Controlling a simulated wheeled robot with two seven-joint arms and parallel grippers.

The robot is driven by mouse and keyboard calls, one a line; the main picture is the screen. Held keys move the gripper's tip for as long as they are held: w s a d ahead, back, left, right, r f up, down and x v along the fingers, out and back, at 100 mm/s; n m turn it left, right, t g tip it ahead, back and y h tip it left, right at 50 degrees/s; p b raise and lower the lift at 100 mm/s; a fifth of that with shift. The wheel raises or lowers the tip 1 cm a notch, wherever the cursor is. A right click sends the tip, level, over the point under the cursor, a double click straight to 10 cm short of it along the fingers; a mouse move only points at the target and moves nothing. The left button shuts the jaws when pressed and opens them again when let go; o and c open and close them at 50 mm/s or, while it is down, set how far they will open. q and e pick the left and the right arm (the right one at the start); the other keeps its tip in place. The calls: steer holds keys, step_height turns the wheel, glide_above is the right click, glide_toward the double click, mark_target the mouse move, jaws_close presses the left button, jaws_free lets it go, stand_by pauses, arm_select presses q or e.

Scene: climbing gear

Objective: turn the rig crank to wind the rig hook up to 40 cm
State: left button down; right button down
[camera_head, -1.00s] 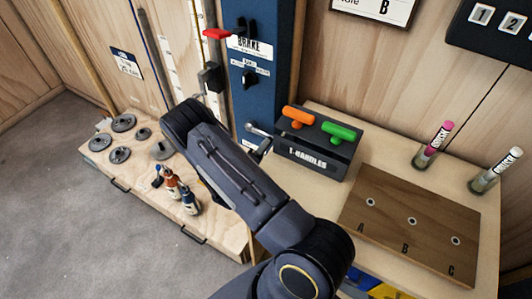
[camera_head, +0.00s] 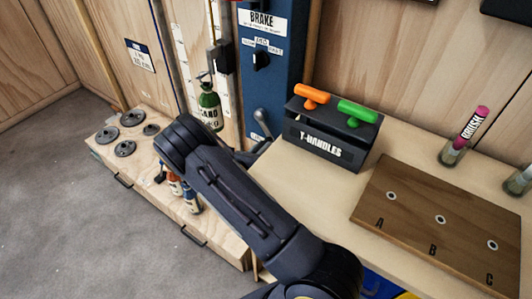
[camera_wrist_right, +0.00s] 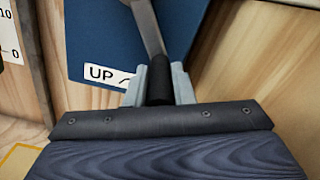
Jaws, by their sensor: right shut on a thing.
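The rig crank (camera_head: 262,122) is a silver lever at the foot of the blue rig post (camera_head: 275,75). In the right wrist view, its metal arm (camera_wrist_right: 147,25) runs up from a black grip, beside an "UP" label (camera_wrist_right: 102,73). My right gripper (camera_wrist_right: 157,84) is shut on that black grip, one finger on each side. In the head view, my right arm partly hides the gripper. A green sand bottle (camera_head: 210,106) hangs in front of the white scale (camera_head: 224,100), left of the post. The hook's details are too small to tell. My left gripper is not in view.
A T-handles box (camera_head: 325,143) with orange and green handles stands right of the crank on the bench. A brown board (camera_head: 425,215) lies in front of it. Grey weight discs (camera_head: 132,117) and small bottles sit on the low wooden cabinet (camera_head: 222,240) at left.

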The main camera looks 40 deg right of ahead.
steer(key=w+a+r+m+b, duration=0.2)
steer(key=w+a+m+b, duration=0.1)
steer(key=w+m+b, duration=0.8)
steer(key=shift+w+a+r+m+b, duration=0.15)
steer(key=shift+w+a+m+b, duration=0.2)
steer(key=shift+m+b, duration=2.25)
steer(key=shift+m+p, duration=0.7)
steer(key=shift+p, duration=0.05)
steer(key=c, duration=1.3)
jaws_free()
steer(key=shift+d, duration=0.1)
steer(key=shift+o, duration=0.2)
steer(key=p+v, duration=0.1)
steer(key=v, duration=0.6)
steer(key=shift+a, duration=0.4)
steer(key=shift+s, duration=0.15)
